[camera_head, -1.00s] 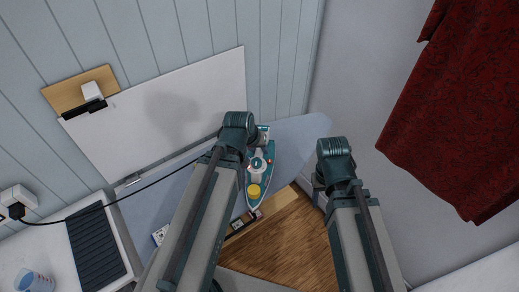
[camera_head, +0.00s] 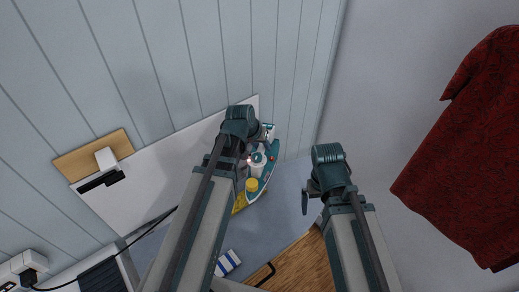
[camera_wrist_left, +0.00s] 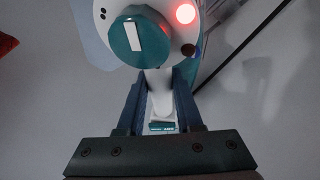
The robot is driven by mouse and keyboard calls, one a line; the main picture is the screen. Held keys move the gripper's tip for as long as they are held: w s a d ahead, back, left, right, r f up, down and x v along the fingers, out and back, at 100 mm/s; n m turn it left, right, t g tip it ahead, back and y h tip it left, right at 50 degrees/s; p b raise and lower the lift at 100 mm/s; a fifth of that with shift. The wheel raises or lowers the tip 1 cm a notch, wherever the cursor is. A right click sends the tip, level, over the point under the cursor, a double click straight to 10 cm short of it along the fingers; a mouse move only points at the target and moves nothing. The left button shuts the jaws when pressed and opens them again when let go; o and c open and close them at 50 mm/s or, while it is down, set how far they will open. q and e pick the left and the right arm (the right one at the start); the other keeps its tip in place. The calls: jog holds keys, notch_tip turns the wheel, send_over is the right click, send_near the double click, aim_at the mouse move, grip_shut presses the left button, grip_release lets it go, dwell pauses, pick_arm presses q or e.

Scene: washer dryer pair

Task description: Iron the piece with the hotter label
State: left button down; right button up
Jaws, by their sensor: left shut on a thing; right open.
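My left gripper (camera_wrist_left: 160,110) is shut on the iron's white handle, seen in the left wrist view, where a red light glows on the iron (camera_wrist_left: 135,40). A yellow piece (camera_head: 239,204) shows beside the iron's lower edge. A blue and white striped piece (camera_head: 228,262) lies on the board further down. The labels cannot be read. My right gripper (camera_head: 308,201) is open and empty, right of the board; its fingers are partly hidden.
A red garment (camera_head: 465,150) hangs at the right. A white panel (camera_head: 170,175) stands against the panelled wall behind the board. A dark cord (camera_head: 155,221) runs left to a wall plug (camera_head: 28,275). A wooden surface (camera_head: 303,265) shows below.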

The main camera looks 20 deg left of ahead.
pick_arm(q)
jog(key=shift+w+r, duration=0.15)
jog(key=shift+r, duration=0.05)
jog(key=shift+f, duration=0.15)
notch_tip(320, 180, down, 7)
jog(key=b, duration=0.7)
